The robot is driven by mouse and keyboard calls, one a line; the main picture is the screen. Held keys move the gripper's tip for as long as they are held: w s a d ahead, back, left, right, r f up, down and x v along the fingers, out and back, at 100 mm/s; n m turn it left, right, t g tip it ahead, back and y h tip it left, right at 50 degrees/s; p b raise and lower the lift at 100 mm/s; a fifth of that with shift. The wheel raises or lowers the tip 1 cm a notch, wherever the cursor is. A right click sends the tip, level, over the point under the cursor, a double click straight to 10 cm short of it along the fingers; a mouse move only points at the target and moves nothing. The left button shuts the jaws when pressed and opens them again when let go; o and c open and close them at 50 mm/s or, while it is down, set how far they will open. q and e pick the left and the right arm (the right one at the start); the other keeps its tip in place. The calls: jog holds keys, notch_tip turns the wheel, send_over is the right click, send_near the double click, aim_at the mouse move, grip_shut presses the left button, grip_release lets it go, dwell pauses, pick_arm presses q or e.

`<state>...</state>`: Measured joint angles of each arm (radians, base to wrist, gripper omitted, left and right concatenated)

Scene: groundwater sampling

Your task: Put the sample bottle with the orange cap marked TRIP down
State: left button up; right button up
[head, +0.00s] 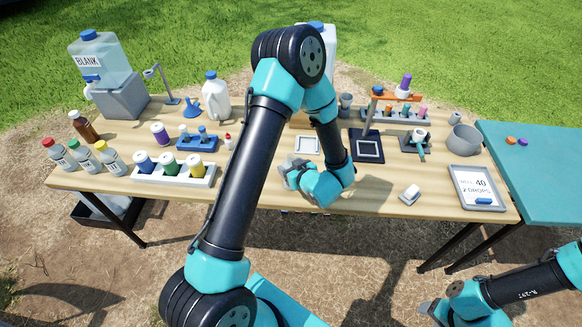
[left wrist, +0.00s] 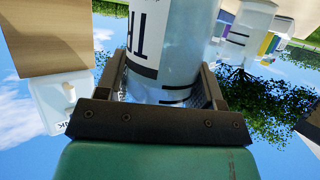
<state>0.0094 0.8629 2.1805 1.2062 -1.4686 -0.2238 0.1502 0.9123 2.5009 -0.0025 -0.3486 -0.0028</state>
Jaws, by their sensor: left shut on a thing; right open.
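My left gripper (head: 290,177) is low over the front middle of the wooden table. In the left wrist view its fingers (left wrist: 165,90) are shut around a clear sample bottle (left wrist: 178,45) with a white label. Large black letters starting "TR" show on the label. The bottle's cap is outside the wrist view, and in the head view I cannot make out the bottle behind the gripper and arm. I cannot tell whether its base touches anything. My right gripper (head: 432,311) is open, low at the bottom right, away from the table.
A white rack (head: 174,178) with several bottles stands left of my left gripper. A white square tray (head: 307,145) and a black-framed pad (head: 369,149) lie behind it. A grey framed board (head: 477,188) lies at the right. Bare wood shows right of the gripper, around a small white object (head: 410,193).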

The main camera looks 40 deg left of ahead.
pick_arm(q)
jog(key=o, duration=1.2)
jog(key=shift+f, duration=0.1)
jog(key=shift+c, duration=0.2)
jog(key=v, duration=1.2)
jog(key=shift+r, duration=0.2)
